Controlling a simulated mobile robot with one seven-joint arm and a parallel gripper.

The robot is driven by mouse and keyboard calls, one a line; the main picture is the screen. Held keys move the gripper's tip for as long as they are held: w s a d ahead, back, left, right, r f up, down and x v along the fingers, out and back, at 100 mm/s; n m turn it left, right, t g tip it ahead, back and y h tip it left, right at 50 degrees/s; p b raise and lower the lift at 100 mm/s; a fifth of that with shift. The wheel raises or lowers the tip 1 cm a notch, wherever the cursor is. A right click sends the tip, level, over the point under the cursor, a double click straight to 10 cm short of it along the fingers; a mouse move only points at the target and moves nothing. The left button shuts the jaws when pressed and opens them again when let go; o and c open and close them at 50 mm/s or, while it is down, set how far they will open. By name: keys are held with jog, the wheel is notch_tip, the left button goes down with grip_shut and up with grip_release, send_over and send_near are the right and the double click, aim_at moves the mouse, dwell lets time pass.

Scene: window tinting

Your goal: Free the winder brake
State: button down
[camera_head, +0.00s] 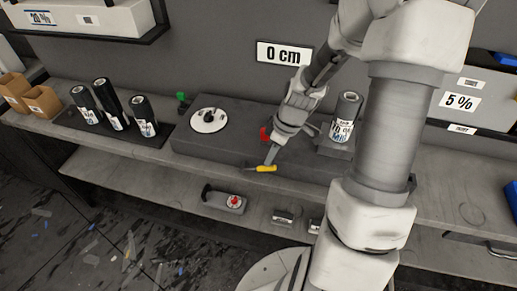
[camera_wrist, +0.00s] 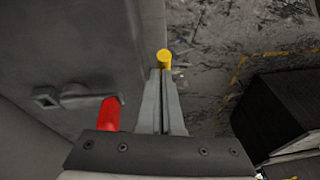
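The winder is a long dark grey box (camera_head: 228,149) on the shelf, with a white round dial (camera_head: 208,121) on top. A red-handled lever (camera_head: 264,134) sits on its top near the right end. In the wrist view the red handle (camera_wrist: 109,115) hangs from a short grey arm beside a square fitting (camera_wrist: 46,97). My gripper (camera_head: 270,162) points down at the box's front edge, beside the red lever and apart from it. Its fingers look nearly together on a yellow-handled tool (camera_head: 264,169); the yellow end (camera_wrist: 165,58) shows at the fingertips. A thin dark shaft points left from it.
Dark film rolls (camera_head: 113,104) stand on the left, another roll (camera_head: 345,117) on the right. A green knob (camera_head: 182,97) is behind the box. A black-handled tool with a red knob (camera_head: 233,202) lies on the lower shelf. A sign reads 0 cm (camera_head: 284,54).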

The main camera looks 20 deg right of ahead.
jog(key=s+d+r+p, duration=0.1)
jog(key=s+d+r, duration=0.1)
jog(key=d+r, duration=0.4)
notch_tip(320, 180, up, 4)
jog(key=shift+s+f, duration=0.25)
jog(key=shift+s, duration=0.05)
